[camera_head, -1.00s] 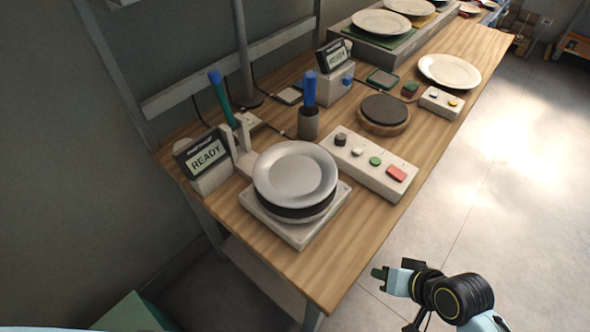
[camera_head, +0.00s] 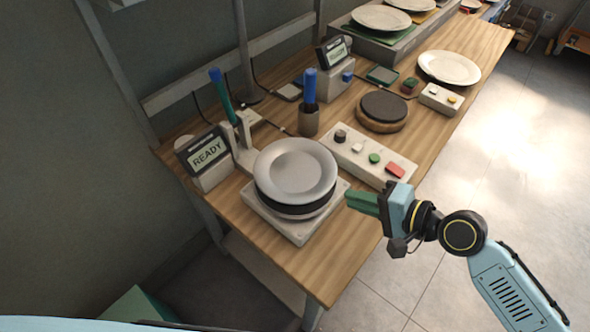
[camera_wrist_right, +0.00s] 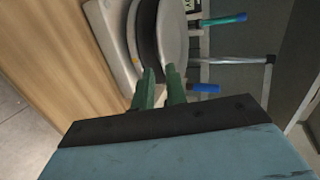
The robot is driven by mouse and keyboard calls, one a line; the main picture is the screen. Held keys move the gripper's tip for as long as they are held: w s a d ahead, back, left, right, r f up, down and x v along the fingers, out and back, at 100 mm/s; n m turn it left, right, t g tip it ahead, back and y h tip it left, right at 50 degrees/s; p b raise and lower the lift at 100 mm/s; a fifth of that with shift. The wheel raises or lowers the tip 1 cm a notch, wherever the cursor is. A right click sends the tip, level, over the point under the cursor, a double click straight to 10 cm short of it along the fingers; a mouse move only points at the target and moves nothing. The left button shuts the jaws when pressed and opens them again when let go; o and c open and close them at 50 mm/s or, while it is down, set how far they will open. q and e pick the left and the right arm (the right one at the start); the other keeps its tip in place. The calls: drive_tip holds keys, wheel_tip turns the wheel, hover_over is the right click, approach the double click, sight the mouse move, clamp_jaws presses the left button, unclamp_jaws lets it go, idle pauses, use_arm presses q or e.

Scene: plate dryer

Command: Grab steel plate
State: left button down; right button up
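The steel plate (camera_head: 296,170) is round, grey and shiny. It lies face up on a dark round pad (camera_head: 300,210) on a square white base (camera_head: 298,232) near the table's front end. It also shows in the right wrist view (camera_wrist_right: 174,35), ahead of the fingers. My right gripper (camera_head: 350,201) is just right of the plate, near its rim. Its two green fingers (camera_wrist_right: 160,72) point toward the plate with a narrow empty gap between them. Whether they touch the rim cannot be told. My left gripper is not in view.
A white button box (camera_head: 367,157) stands behind the right gripper. A READY display (camera_head: 208,155) and a holder with a blue-and-green-handled tool (camera_head: 222,95) stand left of the plate. A white plate (camera_head: 449,68) lies farther back. The table's front corner (camera_head: 330,280) is bare.

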sight(327, 186)
drive_tip(key=shift+w+x, duration=0.2)
drive_tip(key=shift+x, duration=1.85)
drive_tip(key=shift+w+x, duration=0.15)
drive_tip(key=shift+x, duration=1.95)
drive_tip(key=shift+d+r, duration=0.1)
drive_tip(key=shift+d, duration=0.1)
clamp_jaws()
drive_tip(key=shift+r, duration=0.15)
